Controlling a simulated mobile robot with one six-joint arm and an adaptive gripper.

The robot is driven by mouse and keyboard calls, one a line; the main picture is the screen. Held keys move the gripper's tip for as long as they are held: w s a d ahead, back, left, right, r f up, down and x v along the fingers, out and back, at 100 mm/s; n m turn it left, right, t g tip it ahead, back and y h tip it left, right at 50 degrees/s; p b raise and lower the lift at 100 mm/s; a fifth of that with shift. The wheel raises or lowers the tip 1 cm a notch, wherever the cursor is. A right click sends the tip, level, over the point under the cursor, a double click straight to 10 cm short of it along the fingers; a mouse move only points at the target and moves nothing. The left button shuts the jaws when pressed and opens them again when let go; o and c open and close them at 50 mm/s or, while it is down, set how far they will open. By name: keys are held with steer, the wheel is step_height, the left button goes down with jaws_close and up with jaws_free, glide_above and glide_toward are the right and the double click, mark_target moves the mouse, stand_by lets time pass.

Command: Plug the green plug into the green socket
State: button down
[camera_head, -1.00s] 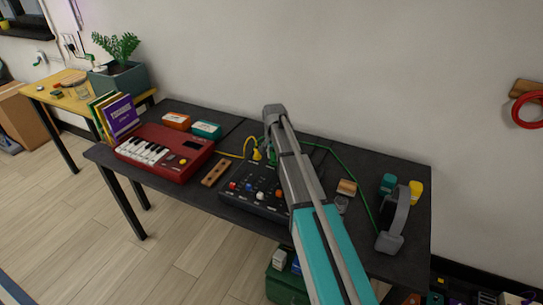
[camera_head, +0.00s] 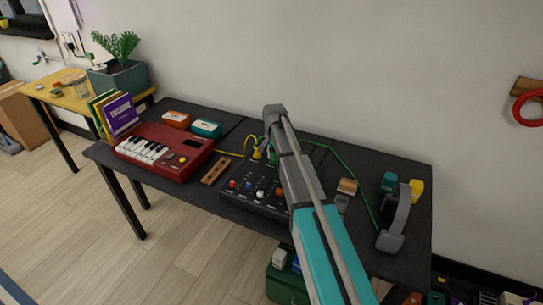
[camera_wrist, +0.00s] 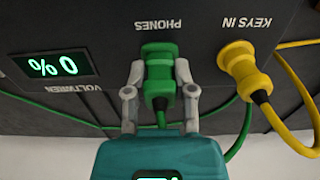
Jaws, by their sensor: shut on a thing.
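The green plug (camera_wrist: 160,93) is between the two grey fingers of my gripper (camera_wrist: 160,80), which is shut on it. The plug is lined up with the green socket (camera_wrist: 157,48) marked PHONES, and its front end meets the socket. I see no clear gap, but cannot tell how deep it sits. The green cable (camera_wrist: 240,140) loops away from the plug. In the head view my arm covers part of the mixer box (camera_head: 250,190), and the green plug shows only as a small patch at its back edge.
A yellow plug (camera_wrist: 240,65) sits in the KEYS IN socket close beside the green one. A lit display (camera_wrist: 45,66) is on the other side. A red keyboard (camera_head: 165,150) and headphones (camera_head: 395,220) stand on the dark table (camera_head: 345,155).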

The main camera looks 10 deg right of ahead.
steer(key=shift+f, duration=0.25)
steer(key=shift+c, duration=1.9)
jaws_free()
steer(key=shift+r, duration=0.15)
